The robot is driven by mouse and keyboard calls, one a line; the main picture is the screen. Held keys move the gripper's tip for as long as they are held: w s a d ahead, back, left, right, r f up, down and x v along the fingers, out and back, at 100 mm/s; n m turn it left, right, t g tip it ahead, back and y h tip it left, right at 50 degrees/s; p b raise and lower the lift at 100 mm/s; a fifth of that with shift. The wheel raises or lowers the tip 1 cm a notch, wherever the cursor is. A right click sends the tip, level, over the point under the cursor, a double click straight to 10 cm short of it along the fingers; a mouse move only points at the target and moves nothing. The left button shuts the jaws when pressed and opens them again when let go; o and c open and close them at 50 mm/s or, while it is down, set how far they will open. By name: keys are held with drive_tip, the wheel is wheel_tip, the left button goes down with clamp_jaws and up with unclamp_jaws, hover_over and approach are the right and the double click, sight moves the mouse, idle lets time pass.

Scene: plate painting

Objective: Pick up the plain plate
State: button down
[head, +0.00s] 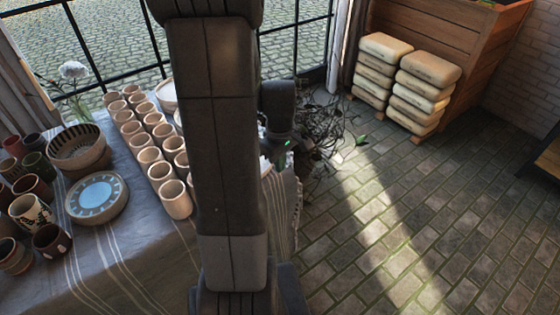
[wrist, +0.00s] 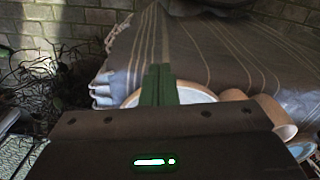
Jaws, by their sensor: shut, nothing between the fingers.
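A pale plain plate (wrist: 193,94) shows in the wrist view on the cloth-covered table, partly hidden behind my fingers and the gripper body. In the head view a pale rim (head: 166,92) shows beside my arm at the far end of the cups, mostly hidden; I cannot tell for sure that it is the same plate. My gripper (wrist: 158,68) is shut and empty, its two green fingers together in front of the plate. Whether they touch it I cannot tell. In the head view my arm hides the fingers.
Rows of plain clay cups (head: 150,158) stand close to the plate; some show in the wrist view (wrist: 275,114). A blue-patterned plate (head: 97,197), a striped bowl (head: 76,146) and painted cups stand left. Tangled dark branches (head: 320,125) lie beyond the table. The right floor is open.

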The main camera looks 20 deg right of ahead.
drive_tip(key=w+a+f, duration=0.2)
drive_tip(key=w+f, duration=0.1)
drive_tip(key=f, duration=0.3)
drive_tip(key=shift+w+f+p, duration=0.2)
drive_tip(key=shift+f+p, duration=0.2)
drive_tip(key=shift+p, duration=0.05)
drive_tip(key=shift+a, duration=0.1)
drive_tip(key=shift+w+a+b, duration=0.3)
drive_tip(key=shift+w+a, duration=0.25)
drive_tip(key=shift+w, duration=0.3)
drive_tip(key=shift+s, duration=0.15)
